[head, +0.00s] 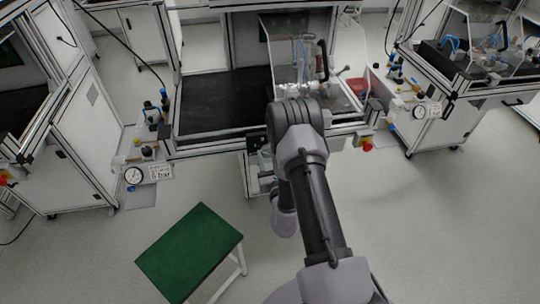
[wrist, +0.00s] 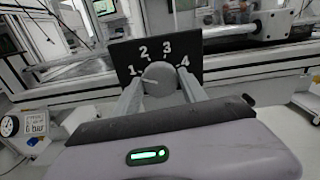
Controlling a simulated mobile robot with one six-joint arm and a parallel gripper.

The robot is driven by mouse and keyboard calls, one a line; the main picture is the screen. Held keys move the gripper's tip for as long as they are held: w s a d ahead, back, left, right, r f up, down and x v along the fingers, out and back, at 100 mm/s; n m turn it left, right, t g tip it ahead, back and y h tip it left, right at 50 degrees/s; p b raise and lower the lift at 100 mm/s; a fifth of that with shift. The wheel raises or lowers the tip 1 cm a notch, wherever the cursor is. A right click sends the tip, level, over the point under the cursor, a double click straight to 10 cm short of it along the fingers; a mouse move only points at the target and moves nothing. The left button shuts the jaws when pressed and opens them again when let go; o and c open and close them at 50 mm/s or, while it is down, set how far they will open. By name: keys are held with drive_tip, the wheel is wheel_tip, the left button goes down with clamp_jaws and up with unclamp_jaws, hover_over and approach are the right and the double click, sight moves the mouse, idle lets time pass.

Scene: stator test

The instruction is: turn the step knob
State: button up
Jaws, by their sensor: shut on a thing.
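The step knob (wrist: 160,78) is a round grey knob on a black plate (wrist: 205,66) with white numbers 1 to 4 arched above it. In the wrist view my gripper (wrist: 160,88) has one finger on each side of the knob and is shut on it. I cannot make out a pointer mark on the knob, so its setting does not show. In the head view my arm reaches to the front of the middle workbench, and it hides the knob and the fingers.
The middle workbench has a black top (head: 225,100) and a clear guard (head: 300,65) at right. A red button (head: 367,147) sits at its front right. A green-topped stool (head: 190,252) stands on the floor at left. A pressure gauge (wrist: 10,126) shows at left in the wrist view.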

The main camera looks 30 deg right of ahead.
drive_tip(key=shift+r, duration=0.1)
drive_tip(key=shift+m+p, duration=1.45)
drive_tip(key=shift+m, duration=2.75)
drive_tip(key=shift+d, duration=0.1)
drive_tip(key=o, duration=1.4)
